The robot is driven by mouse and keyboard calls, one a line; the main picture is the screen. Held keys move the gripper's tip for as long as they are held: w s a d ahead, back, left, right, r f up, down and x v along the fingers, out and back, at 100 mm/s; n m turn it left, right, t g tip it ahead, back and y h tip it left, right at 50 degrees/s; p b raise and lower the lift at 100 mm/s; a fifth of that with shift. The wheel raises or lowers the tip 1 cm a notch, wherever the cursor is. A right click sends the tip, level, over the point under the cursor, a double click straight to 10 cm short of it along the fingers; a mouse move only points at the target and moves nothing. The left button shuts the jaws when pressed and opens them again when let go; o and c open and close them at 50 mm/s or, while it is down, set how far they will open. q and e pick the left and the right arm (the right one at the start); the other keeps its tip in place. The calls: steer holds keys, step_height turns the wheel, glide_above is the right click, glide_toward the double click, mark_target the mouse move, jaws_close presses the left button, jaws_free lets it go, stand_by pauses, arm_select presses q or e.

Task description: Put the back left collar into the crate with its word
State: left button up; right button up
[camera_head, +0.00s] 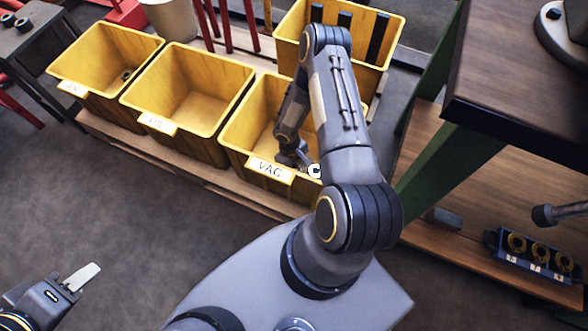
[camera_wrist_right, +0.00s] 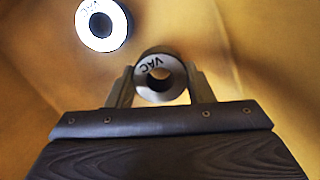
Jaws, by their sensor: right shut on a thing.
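In the head view my right arm reaches down into the yellow crate (camera_head: 238,128) whose front label reads like VAC. The held collar is inside the crate's yellow walls.
Two more labelled yellow crates (camera_head: 73,77) (camera_head: 150,90) stand to the left, the far left one holding a small dark item. Another yellow crate (camera_head: 388,30) with dark slots stands behind. A dark rack with several rings (camera_head: 532,268) sits on the right shelf, under the wooden table (camera_head: 530,100).

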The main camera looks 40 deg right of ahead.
steer(key=shift+f, duration=0.85)
steer(key=shift+f+b, duration=0.3)
steer(key=shift+b, duration=0.15)
steer(key=o, duration=1.3)
steer(key=shift+r+p, duration=0.25)
steer(key=shift+p, duration=0.05)
steer(key=r+p, duration=0.1)
steer(key=r, duration=0.3)
steer(key=w+r+p, duration=0.1)
steer(key=r, duration=0.3)
steer(key=r+p, duration=0.1)
steer(key=r, duration=0.3)
steer(key=shift+w+a+p, duration=0.1)
steer(key=shift+w+p, duration=0.3)
